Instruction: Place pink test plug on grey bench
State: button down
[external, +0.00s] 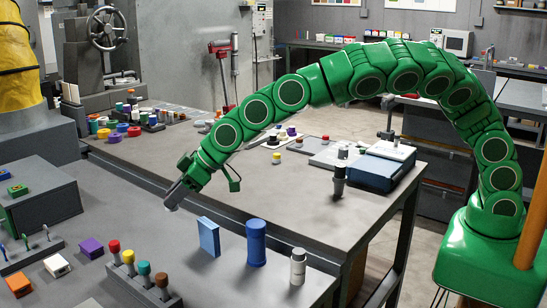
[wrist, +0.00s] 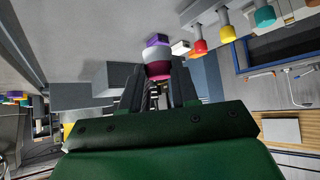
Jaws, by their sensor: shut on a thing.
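My gripper (external: 176,196) reaches down and left over the grey bench (external: 140,225), above its bare part. In the wrist view my gripper (wrist: 157,84) is shut on the pink test plug (wrist: 158,70), which sits between the fingertips. The plug shows a dark pink end towards me and a pale grey part beyond it. In the external view the fingertips show light grey, and I cannot make out the plug's pink there. I cannot tell how high it is above the bench.
A blue panel (external: 208,237), a blue cylinder (external: 256,243) and a white bottle (external: 298,266) stand right of my gripper. A rack of coloured knobbed pegs (external: 144,284), a purple block (external: 91,247) and a dark grey box (external: 42,200) lie left. Bench between them is clear.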

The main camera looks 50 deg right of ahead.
jog(key=w+d+r+m+t+h, duration=0.15)
jog(key=w+d, duration=0.25)
jog(key=d, duration=0.7)
jog(key=w+d+m+h, duration=0.15)
jog(key=w+d, duration=0.25)
jog(key=d, duration=0.6)
jog(key=w+d+r+m+t, duration=0.15)
jog(key=w+d, duration=0.35)
jog(key=d, duration=0.6)
jog(key=s+d+f+m+h, duration=0.1)
jog(key=d, duration=0.6)
jog(key=s+d+f+m+h, duration=0.1)
jog(key=s+d, duration=0.1)
jog(key=d, duration=0.4)
jog(key=s+d+f+m, duration=0.1)
jog(key=d, duration=0.6)
jog(key=shift+s+d+m+h, duration=0.25)
jog(key=shift+d+m+h, duration=0.05)
jog(key=shift+m+h, duration=0.1)
jog(key=shift+m, duration=0.35)
jog(key=s+d, duration=0.1)
jog(key=s+d+f, duration=0.1)
jog(key=s+d, duration=0.1)
jog(key=s+d+f, duration=0.1)
jog(key=d, duration=0.1)
jog(key=shift+s+f, duration=0.2)
jog(key=shift+s, duration=0.15)
jog(key=shift+s+d+f+h, duration=0.15)
jog(key=shift+s+d+h, duration=0.15)
jog(key=shift+s+d, duration=0.1)
